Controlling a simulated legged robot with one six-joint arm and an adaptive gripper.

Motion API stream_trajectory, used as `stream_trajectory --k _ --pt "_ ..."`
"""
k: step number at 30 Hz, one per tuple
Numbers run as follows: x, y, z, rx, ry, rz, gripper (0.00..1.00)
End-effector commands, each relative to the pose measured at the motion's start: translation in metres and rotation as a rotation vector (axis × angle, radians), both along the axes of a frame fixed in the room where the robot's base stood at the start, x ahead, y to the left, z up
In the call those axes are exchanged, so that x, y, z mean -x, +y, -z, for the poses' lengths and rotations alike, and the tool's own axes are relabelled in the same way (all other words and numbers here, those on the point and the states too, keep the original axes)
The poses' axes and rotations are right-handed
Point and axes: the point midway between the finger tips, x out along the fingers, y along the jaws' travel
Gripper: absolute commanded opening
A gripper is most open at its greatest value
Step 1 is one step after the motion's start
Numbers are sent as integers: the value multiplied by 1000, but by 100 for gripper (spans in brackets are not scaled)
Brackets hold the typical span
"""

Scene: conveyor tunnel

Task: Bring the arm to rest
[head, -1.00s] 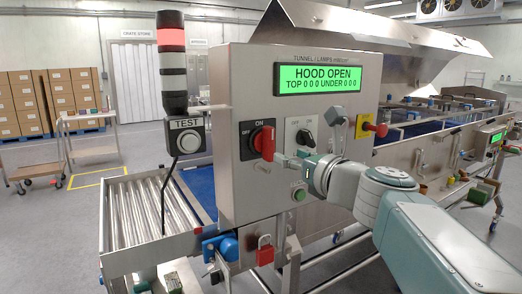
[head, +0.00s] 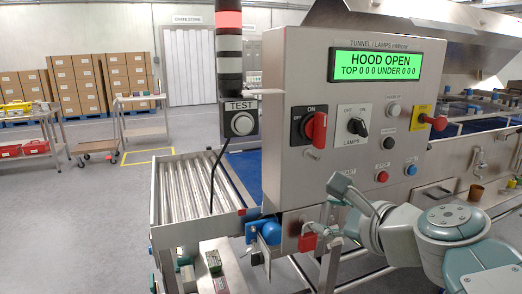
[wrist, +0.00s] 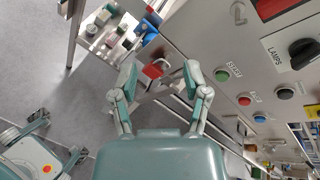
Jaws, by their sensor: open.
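My gripper (wrist: 161,75) is open in the wrist view, with its two fingers spread apart and no object held between them. A red padlock (wrist: 155,69) shows beyond the gap between the fingers. My arm (head: 450,222) comes in from the lower right, bent, in front of the machine.
The panel carries a red ON/OFF switch (head: 317,130), a black LAMPS knob (head: 357,127), push buttons and a red-and-yellow stop (head: 438,122). Its display (head: 375,65) reads HOOD OPEN. A roller conveyor (head: 185,190) is at left; open floor lies beyond.

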Motion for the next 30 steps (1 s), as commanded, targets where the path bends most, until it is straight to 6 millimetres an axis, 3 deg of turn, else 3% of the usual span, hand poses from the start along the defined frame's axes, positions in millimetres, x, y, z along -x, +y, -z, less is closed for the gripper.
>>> stream_trajectory --k 3,8,13,18,21,30 --pt "25 15 42 357 0 -184 60" --pt "60 19 93 822 -17 -473 60" --pt "96 8 139 1285 -48 -829 60" --pt "120 -10 167 1625 -77 -1146 60" --pt "126 -16 173 1718 -86 -1239 60" --pt "126 -16 173 1718 -86 -1239 60"
